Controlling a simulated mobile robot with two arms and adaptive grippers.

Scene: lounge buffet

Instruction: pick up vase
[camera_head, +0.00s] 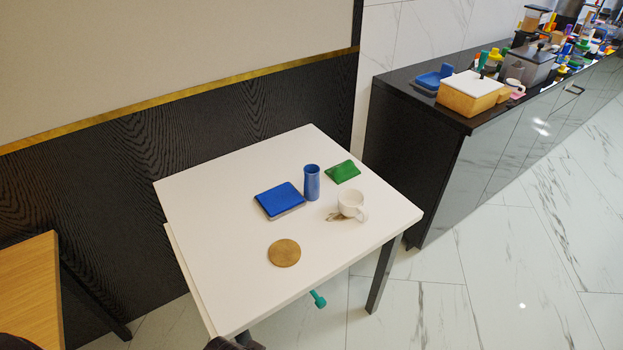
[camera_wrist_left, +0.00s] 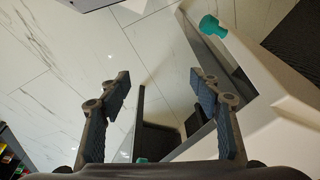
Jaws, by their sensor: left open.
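The blue vase (camera_head: 312,184) is a cylinder standing upright on the white table (camera_head: 220,200), between a blue book-like block (camera_head: 279,200) and a white cup (camera_head: 351,204). I do not see the vase in the left wrist view. My left gripper (camera_wrist_left: 158,85) shows there with its two fingers wide apart and nothing between them. It points down past the table's edge, over floor and dark table parts. Only a dark piece, perhaps of my left arm, shows at the bottom of the head view, well apart from the vase. My right gripper is not in view.
A green object (camera_head: 343,172) lies behind the cup, and a round brown coaster (camera_head: 284,253) lies nearer. A teal object (camera_head: 318,299) shows beyond the table's near edge. A dark counter (camera_head: 420,150) with many items stands at right. The table's left part is clear.

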